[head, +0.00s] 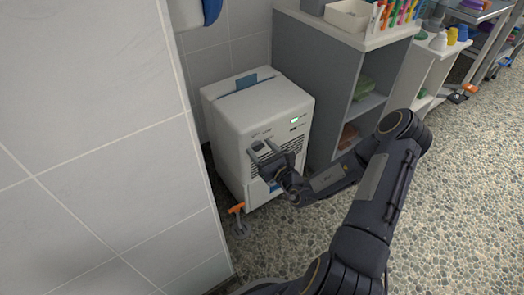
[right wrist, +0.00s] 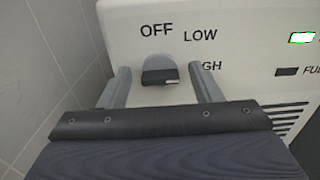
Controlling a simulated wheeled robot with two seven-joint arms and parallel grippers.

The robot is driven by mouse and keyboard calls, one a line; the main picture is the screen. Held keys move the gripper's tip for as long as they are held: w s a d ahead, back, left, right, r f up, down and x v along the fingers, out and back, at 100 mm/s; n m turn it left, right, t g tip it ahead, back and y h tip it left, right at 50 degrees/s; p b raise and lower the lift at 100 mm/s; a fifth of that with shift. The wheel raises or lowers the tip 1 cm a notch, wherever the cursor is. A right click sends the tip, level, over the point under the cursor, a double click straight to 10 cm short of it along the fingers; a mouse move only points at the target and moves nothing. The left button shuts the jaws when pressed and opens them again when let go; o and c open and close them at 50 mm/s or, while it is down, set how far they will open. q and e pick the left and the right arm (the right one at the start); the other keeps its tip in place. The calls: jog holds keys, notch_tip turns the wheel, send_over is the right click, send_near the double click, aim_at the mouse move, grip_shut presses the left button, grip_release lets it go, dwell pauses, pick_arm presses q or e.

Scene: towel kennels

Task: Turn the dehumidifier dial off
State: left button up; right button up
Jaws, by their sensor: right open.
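The white dehumidifier (head: 228,125) stands on the floor against the tiled wall, with a green light (head: 294,120) lit on its front. Its dark dial (right wrist: 160,69) shows in the right wrist view, below the printed words OFF and LOW. A word ending in GH is partly hidden by a finger. My right gripper (right wrist: 164,84) is open, with one finger on each side of the dial and visible gaps between. My left gripper is not in view.
A grey shelf unit (head: 318,62) stands close to the right of the dehumidifier, with a bin (head: 350,15) on top. A tiled wall (head: 95,150) fills the left. An orange-handled part (head: 237,208) is by the dehumidifier's lower left. Pebbled floor (head: 460,190) is open at right.

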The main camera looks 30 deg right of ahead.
jog(key=c, duration=1)
